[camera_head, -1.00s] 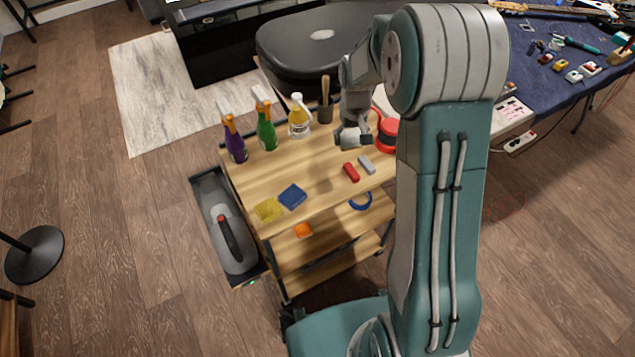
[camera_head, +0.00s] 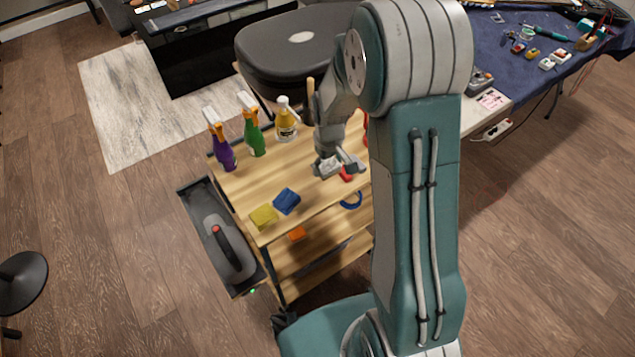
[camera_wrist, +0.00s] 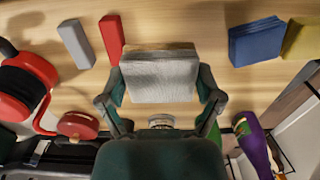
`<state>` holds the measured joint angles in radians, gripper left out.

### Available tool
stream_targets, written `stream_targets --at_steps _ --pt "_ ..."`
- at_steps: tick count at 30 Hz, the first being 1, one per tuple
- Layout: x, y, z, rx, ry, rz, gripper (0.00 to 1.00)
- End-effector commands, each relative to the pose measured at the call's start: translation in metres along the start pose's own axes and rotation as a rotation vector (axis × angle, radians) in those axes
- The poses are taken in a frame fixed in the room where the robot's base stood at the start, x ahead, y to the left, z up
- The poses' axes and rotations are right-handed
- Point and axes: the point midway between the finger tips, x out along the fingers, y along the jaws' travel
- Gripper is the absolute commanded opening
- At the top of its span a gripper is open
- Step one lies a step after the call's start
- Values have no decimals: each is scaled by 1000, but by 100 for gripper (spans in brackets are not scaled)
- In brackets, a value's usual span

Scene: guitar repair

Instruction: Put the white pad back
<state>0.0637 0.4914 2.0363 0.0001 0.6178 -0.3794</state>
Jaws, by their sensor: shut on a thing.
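The white pad (camera_wrist: 160,76) is a pale, textured block clamped between the two fingers of my gripper (camera_wrist: 161,88) in the wrist view. In the head view, my gripper (camera_head: 340,165) is over the right part of the wooden cart top (camera_head: 250,185), with the pad (camera_head: 328,166) showing pale at its left. I cannot tell the exact gap between pad and wood. A blue pad (camera_head: 286,201) and a yellow pad (camera_head: 264,216) lie side by side near the cart's front left. They also show at the right of the wrist view.
A red block (camera_wrist: 111,40) and a grey block (camera_wrist: 76,43) lie beside the held pad. A red spool (camera_wrist: 25,85) is farther left. Wood between blue pad and gripper is clear.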

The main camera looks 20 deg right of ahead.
Motion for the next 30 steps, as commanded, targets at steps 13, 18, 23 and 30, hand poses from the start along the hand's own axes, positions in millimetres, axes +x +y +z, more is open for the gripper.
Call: stream_targets --at_steps 13,18,23,30 --pt "46 -28 -4 2 -4 -1 47" --pt "65 -28 -5 2 1 0 47" --pt "64 -28 -5 2 2 1 47" --pt "65 -27 -5 2 2 0 100"
